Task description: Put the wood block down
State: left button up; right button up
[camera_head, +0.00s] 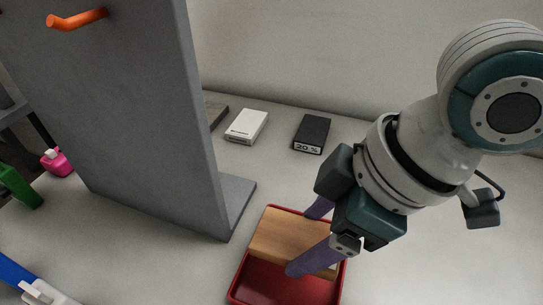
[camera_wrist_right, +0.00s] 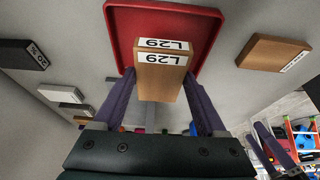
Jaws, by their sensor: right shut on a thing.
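The light-brown wood block (camera_head: 290,232) is between the two purple fingers of my right gripper (camera_head: 311,238), which is shut on it. In the right wrist view the block (camera_wrist_right: 160,82) shows between the fingertips, near "L29" labels. The block is over the back part of a red tray (camera_head: 236,290), whose rim also shows in the right wrist view (camera_wrist_right: 112,22). I cannot tell whether the block touches the tray floor. Purple fingers that look like my left gripper (camera_wrist_right: 268,146) show at the lower right of the right wrist view; their opening is unclear.
A grey upright panel (camera_head: 130,110) with an orange peg (camera_head: 77,19) stands left of the tray. A white box (camera_head: 247,126) and a black box marked 20 % (camera_head: 312,133) lie behind. Another labelled brown block (camera_wrist_right: 268,52) lies beside the tray. Table right of the tray looks clear.

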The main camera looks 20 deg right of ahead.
pick_arm(q)
jog(key=shift+d+f+b, duration=0.1)
jog(key=shift+f+b, duration=0.7)
jog(key=shift+f, duration=0.2)
pick_arm(e)
jog(key=shift+f, duration=2.75)
jog(key=shift+f, duration=0.2)
jog(key=o, duration=1.3)
jog(key=shift+r, duration=0.15)
